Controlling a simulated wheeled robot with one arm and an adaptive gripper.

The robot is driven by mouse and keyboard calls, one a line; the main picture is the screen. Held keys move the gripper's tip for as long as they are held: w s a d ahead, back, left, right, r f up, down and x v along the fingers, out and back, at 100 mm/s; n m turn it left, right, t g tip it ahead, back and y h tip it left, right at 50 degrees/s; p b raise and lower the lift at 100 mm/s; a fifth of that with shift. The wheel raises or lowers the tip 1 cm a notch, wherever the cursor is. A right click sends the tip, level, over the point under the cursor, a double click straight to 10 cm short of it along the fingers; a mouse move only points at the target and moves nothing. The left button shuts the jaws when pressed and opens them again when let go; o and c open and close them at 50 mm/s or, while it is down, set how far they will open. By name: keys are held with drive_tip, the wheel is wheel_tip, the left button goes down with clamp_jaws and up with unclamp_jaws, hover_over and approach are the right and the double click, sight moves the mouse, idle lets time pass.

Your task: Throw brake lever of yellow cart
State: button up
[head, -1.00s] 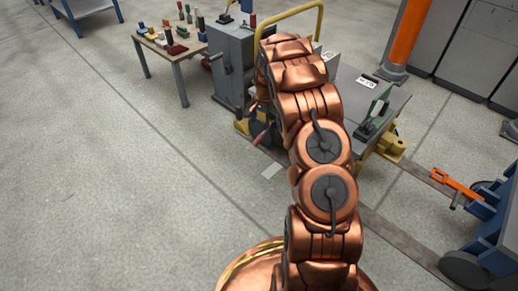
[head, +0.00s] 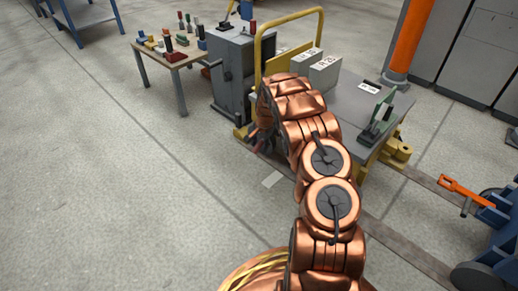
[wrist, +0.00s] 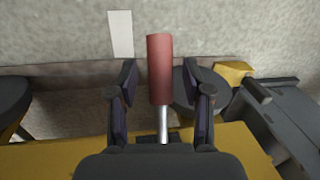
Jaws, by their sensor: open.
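The yellow cart (head: 321,28) stands in the middle of the head view, with a tall yellow push handle and a grey deck. Its yellow frame also crosses the bottom of the wrist view (wrist: 50,153). The brake lever (wrist: 160,62) has a red grip on a bright metal rod and points up the wrist picture. My gripper (wrist: 159,84) is open, with one finger on each side of the lever and visible gaps between fingers and grip. In the head view my arm hides most of the cart's near side, and the lever cannot be made out clearly there.
Two pale labelled blocks (head: 325,72) and a green-and-grey clamp (head: 377,122) sit on the deck. A grey cabinet (head: 232,70) and a small table (head: 172,55) with coloured pieces stand left. A blue cart (head: 497,222) with an orange bar is right. The left floor is clear.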

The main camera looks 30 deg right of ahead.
drive_tip(key=shift+f, duration=0.2)
drive_tip(key=shift+c, duration=0.5)
clamp_jaws()
